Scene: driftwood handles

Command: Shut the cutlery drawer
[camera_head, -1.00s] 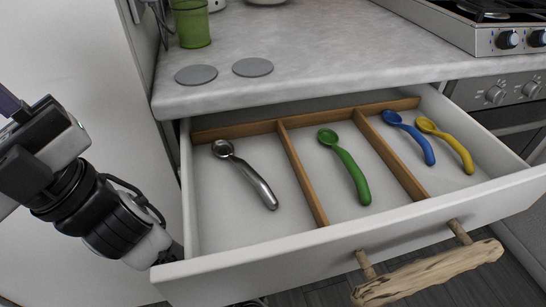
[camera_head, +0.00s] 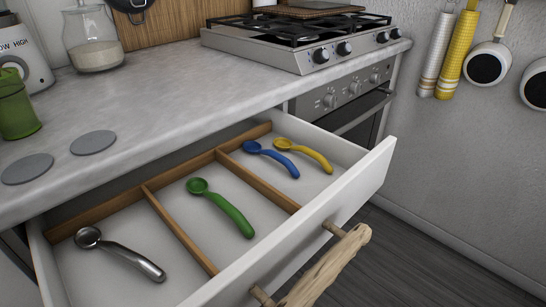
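The white cutlery drawer (camera_head: 369,182) stands pulled out below the grey countertop (camera_head: 160,100). Its driftwood handle (camera_head: 327,264) is on the outer front face. Wooden dividers (camera_head: 181,232) split it into three compartments. A metal spoon (camera_head: 119,252) lies in the left one, a green spoon (camera_head: 221,206) in the middle one. A blue spoon (camera_head: 270,156) and a yellow spoon (camera_head: 304,154) lie in the right one. My gripper is out of the picture.
The stove (camera_head: 310,45) and oven (camera_head: 345,100) stand right of the drawer. Grey coasters (camera_head: 93,142), a green cup (camera_head: 17,105) and a glass jar (camera_head: 91,38) are on the counter. Pans (camera_head: 487,65) and towels (camera_head: 460,50) hang on the right wall. The dark floor (camera_head: 430,260) before the drawer looks clear.

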